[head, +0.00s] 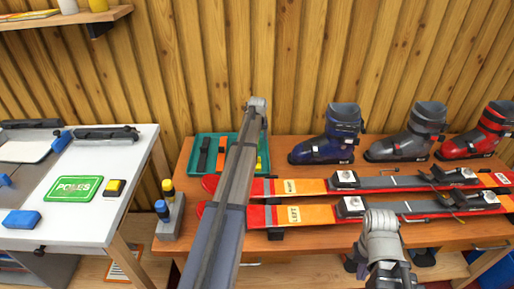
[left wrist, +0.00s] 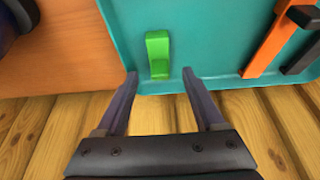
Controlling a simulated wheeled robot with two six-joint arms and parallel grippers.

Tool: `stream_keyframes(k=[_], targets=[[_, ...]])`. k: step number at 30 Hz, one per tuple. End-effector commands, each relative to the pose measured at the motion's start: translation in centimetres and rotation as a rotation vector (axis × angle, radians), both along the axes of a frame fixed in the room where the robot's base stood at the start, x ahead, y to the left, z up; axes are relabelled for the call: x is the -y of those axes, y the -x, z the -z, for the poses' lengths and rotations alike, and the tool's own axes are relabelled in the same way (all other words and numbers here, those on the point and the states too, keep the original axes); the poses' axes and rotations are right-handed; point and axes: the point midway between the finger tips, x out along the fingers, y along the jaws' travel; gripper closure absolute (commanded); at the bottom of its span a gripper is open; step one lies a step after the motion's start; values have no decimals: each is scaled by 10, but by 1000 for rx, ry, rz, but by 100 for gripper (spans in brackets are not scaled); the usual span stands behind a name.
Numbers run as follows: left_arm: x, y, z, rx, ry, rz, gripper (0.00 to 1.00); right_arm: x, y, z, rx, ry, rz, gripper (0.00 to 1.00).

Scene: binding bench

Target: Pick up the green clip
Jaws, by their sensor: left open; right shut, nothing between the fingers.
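The green clip (left wrist: 158,54) lies in the teal tray (left wrist: 215,45), close to the tray's edge, in the left wrist view. My left gripper (left wrist: 160,74) is open and empty; its fingertips are on either side of the clip's near end, with a gap to each side. In the head view my left arm covers the clip and part of the tray (head: 196,139), and the left fingers are hidden. My right gripper (head: 389,276) is shut and empty, low in the head view in front of the bench, far from the tray.
An orange strap (left wrist: 270,45) and a black strap (left wrist: 302,54) share the tray. Red skis (head: 317,187) lie on the wooden bench (head: 345,240) in front of it. A blue boot (head: 330,145) stands to its right. The plank wall (head: 300,60) rises behind.

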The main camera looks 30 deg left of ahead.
Motion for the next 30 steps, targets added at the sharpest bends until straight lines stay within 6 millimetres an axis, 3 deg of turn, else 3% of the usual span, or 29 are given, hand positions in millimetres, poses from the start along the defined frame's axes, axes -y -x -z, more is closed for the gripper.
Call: stream_keyframes(k=[1, 4, 13, 30], targets=[[-2, -2, 14, 0, 0, 0, 30, 0, 0, 14, 0, 0, 0, 100], [-4, -7, 23, 0, 0, 0, 30, 0, 0, 23, 0, 0, 0, 100], [-5, -8, 23, 0, 0, 0, 30, 0, 0, 23, 0, 0, 0, 100], [-5, -8, 23, 0, 0, 0, 93, 0, 0, 23, 0, 0, 0, 100]])
